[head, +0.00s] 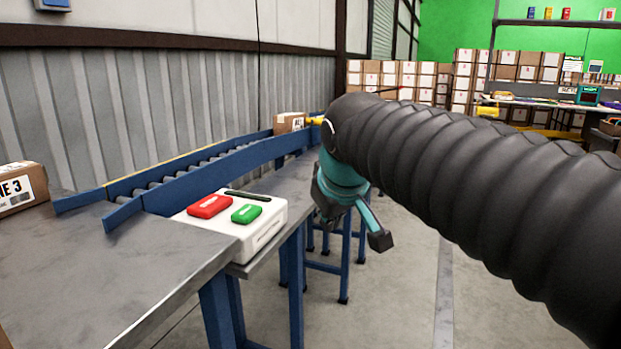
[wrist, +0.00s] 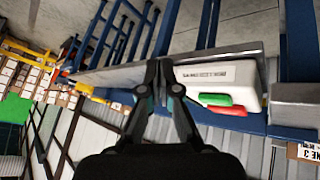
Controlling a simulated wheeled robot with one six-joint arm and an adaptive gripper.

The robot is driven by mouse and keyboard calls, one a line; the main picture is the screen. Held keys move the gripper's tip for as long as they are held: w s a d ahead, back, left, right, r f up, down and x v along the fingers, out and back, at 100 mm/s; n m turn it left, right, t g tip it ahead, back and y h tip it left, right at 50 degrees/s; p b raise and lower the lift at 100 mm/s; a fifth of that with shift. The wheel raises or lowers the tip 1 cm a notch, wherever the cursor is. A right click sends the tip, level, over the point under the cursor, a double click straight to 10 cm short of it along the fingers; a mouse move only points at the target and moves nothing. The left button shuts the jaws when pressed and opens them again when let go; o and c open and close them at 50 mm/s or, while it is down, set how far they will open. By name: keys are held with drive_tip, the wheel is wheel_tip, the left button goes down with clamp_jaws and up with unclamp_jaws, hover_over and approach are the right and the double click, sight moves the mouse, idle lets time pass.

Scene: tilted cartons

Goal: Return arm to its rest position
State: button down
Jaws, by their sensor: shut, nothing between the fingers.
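My gripper (head: 350,205) hangs at the end of my black ribbed arm (head: 450,170), right of the white button box, in the head view. Its teal and dark parts are partly hidden by the arm there. In the wrist view my gripper (wrist: 162,70) shows two dark fingers drawn together, with nothing between them. The gripper appears apart from the button box (head: 262,232), which has a red button (head: 209,206) and a green button (head: 246,214). The box also shows in the wrist view (wrist: 235,75).
A grey metal table (head: 90,270) lies at left. A blue roller conveyor (head: 200,172) runs behind the box with a carton (head: 289,122) at its far end. Another carton (head: 22,188) sits at the left edge. Stacked cartons (head: 400,80) stand far back. Open floor lies below my arm.

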drive_tip(key=s+d+f+m+g, duration=0.1)
drive_tip(key=s+d+f+m, duration=0.2)
drive_tip(key=s+d+f, duration=0.3)
drive_tip(key=s+d+f+m+h+p, duration=0.1)
drive_tip(key=s+d+f+m, duration=0.2)
drive_tip(key=s+d+f, duration=0.3)
drive_tip(key=s+f, duration=0.4)
drive_tip(key=s, duration=0.3)
drive_tip(key=shift+d+m+g, duration=0.3)
drive_tip(key=shift+m+g, duration=0.1)
